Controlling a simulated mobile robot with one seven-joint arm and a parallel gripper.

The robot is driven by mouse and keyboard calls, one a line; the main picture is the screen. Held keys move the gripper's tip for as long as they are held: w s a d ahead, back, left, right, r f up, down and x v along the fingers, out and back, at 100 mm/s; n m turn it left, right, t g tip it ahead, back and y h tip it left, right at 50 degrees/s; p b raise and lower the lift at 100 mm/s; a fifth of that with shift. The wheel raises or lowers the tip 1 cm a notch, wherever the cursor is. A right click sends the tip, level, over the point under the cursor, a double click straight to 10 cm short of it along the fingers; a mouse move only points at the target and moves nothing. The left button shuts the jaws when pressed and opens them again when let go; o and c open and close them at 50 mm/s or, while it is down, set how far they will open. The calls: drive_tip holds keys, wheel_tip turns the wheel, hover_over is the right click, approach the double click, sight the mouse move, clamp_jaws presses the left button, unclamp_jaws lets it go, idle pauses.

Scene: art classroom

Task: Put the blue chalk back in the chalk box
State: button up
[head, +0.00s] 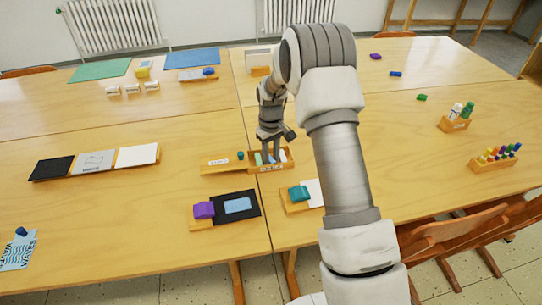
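A wooden chalk box (272,168) with lettering on its front stands near the middle of the tables. My gripper (270,157) points down right over it, with the fingertips at or inside its opening. Small pale chalk pieces, greenish, bluish and whitish, show in the box around the fingers. I cannot tell which one is the blue chalk, or whether the fingers hold it or only stand beside it. The gap between the fingers is too small to judge.
A wooden tray (220,167) with a label and a small teal piece adjoins the box on the left. A black board with a purple block (204,210) and a teal block (298,193) lie in front. A pen rack (492,164) stands right. Bare table lies left of the tray.

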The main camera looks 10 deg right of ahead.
drive_tip(key=shift+r, duration=0.1)
wheel_tip(320, 180, up, 12)
drive_tip(key=p, duration=0.2)
wheel_tip(320, 180, up, 9)
drive_tip(key=t, duration=0.1)
hover_over(271, 159)
drive_tip(key=s, duration=0.5)
drive_tip(key=s+r+m+t, duration=0.1)
drive_tip(key=s+r+m, duration=0.1)
drive_tip(key=s+r, duration=0.5)
drive_tip(key=s+r+m+t, duration=0.15)
drive_tip(key=s+r, duration=0.25)
drive_tip(key=s, duration=0.6)
drive_tip(key=s+f+t, duration=0.1)
drive_tip(key=s+t, duration=0.1)
drive_tip(key=s, duration=0.9)
drive_tip(key=shift+s+f+m, duration=0.2)
drive_tip(key=shift+f+m, duration=0.2)
drive_tip(key=shift+m, duration=0.05)
drive_tip(key=shift+r, duration=0.15)
